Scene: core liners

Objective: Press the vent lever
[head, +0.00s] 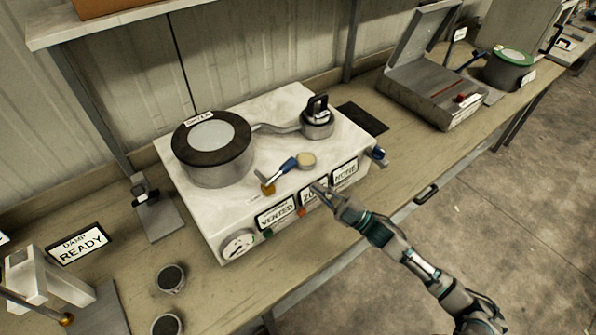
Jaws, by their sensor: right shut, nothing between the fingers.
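The vent lever (285,166), blue-handled with a brass base, lies on the top front of the white machine (233,213), just left of a small round cream-topped knob (306,160). A label reading VENTED (277,214) is on the machine's front face. My right gripper (318,188) is shut and empty. In the picture its fingertips are at the front top edge of the machine, right of and below the lever, over the middle label. I cannot tell whether they touch the machine. The gripper partly hides that label. My left gripper is not in view.
A dark-lidded round chamber (213,150) and a black-handled fitting (317,117) stand on the machine. A READY sign (79,244) and two small round cups (170,278) are at the left. An open metal box (433,93) stands at the right. Bench between machine and box is mostly clear.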

